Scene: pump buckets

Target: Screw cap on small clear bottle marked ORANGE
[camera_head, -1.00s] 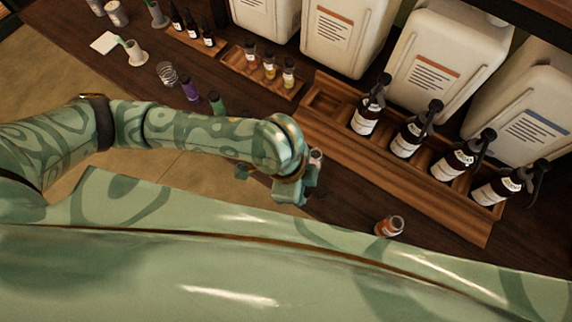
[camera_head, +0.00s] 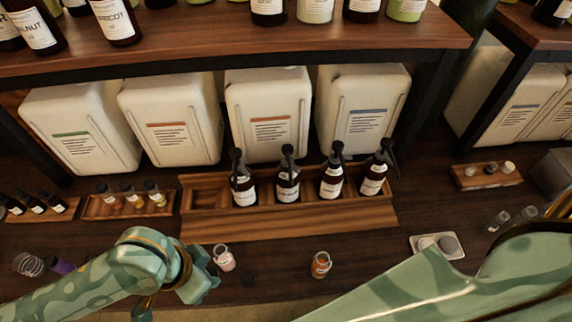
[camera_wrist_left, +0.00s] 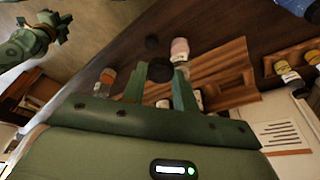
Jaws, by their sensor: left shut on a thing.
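A small clear bottle with orange contents (camera_head: 320,266) stands upright and uncapped on the dark counter; its label is too small to read. It also shows in the left wrist view (camera_wrist_left: 105,80). My left gripper (camera_head: 204,288) is left of it, beside a small bottle with pink contents (camera_head: 224,259). In the left wrist view its fingers (camera_wrist_left: 159,88) are shut on a black cap (camera_wrist_left: 160,70), above the counter. Another dark cap (camera_head: 248,279) seems to lie on the counter between the two bottles. My right gripper (camera_wrist_left: 45,32) shows at the upper left of the left wrist view; its opening is unclear.
A wooden rack (camera_head: 290,225) with several dark pump bottles stands behind the small bottles. Large white canisters (camera_head: 268,110) stand behind it under a shelf (camera_head: 200,50). A white tray (camera_head: 437,246) lies at the right. The counter around the orange bottle is clear.

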